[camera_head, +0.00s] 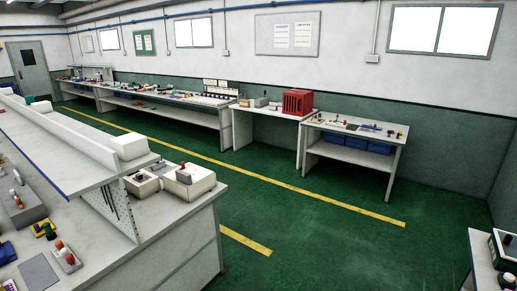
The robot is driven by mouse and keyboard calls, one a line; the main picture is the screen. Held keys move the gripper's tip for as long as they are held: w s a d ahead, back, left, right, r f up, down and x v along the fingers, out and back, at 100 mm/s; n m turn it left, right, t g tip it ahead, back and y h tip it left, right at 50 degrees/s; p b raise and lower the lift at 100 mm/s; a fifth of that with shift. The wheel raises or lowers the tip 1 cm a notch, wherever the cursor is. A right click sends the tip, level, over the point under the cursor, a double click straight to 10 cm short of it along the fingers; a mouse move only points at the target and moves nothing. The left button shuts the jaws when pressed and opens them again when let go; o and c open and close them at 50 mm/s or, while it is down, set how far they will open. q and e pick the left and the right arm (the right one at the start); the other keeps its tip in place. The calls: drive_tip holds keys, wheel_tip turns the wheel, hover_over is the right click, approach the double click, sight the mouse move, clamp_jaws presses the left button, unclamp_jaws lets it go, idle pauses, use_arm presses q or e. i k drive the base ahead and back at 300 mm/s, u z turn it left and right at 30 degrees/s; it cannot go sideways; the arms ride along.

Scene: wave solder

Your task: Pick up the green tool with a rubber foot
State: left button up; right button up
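Neither of my grippers shows in the head view. A small dark green object (48,231) stands on the near left workbench (105,262), beside a yellow piece. It is too small to tell whether it is a tool or has a rubber foot. Small items also lie on the far table (345,143) by the wall. They are too small to tell apart, and I cannot make out a rubber foot on any of them.
The near bench has a shelf (75,160), and a grey pad (40,271) lies on its top. A red rack (297,102) stands on a wall bench. Another bench (482,255) cuts into the right edge. The green floor (300,225) between is clear.

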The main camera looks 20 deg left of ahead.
sight(51, 235)
drive_tip(key=u, duration=0.9)
drive_tip(key=i, duration=0.9)
drive_tip(key=u, duration=1.4)
drive_tip(key=i, duration=0.45)
drive_tip(key=u, duration=0.15)
